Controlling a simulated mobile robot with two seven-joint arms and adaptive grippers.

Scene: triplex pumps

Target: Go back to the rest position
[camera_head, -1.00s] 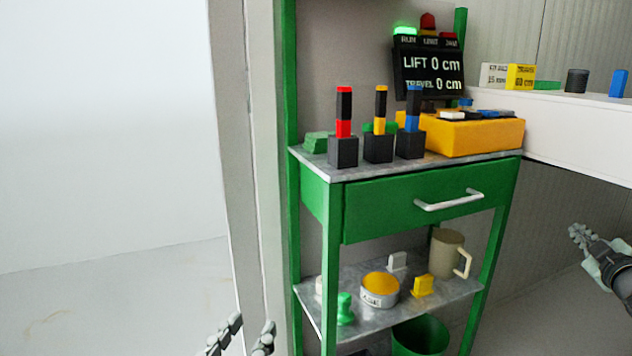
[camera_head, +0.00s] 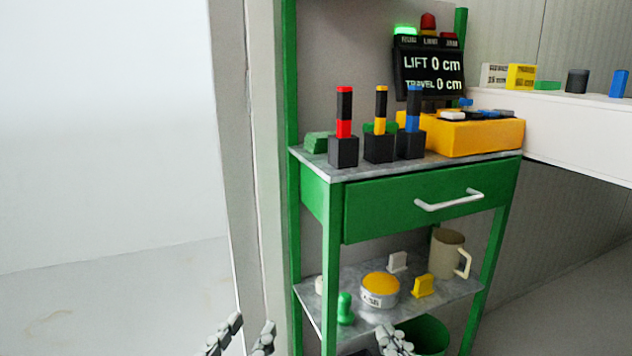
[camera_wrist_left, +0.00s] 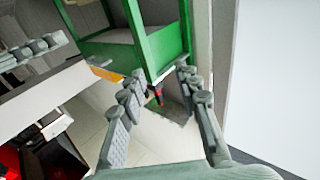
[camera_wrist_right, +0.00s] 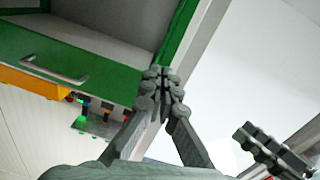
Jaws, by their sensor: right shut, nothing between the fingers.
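My left gripper (camera_head: 240,336) is at the bottom edge of the head view, left of the green cart (camera_head: 335,230). Its fingers stand apart with nothing between them, as the left wrist view (camera_wrist_left: 160,86) also shows. My right gripper (camera_head: 394,340) is at the bottom of the head view, in front of the green bin (camera_head: 428,335) under the lower shelf. In the right wrist view its fingertips (camera_wrist_right: 161,80) meet, and they hold nothing. Most of both arms is out of the head view.
The cart's drawer (camera_head: 415,205) is shut. Black blocks with coloured posts (camera_head: 343,150) and a yellow box (camera_head: 475,138) stand on top. A mug (camera_head: 446,255) and a round yellow-topped tin (camera_head: 380,290) stand on the lower shelf. A white ledge (camera_head: 570,125) is at right.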

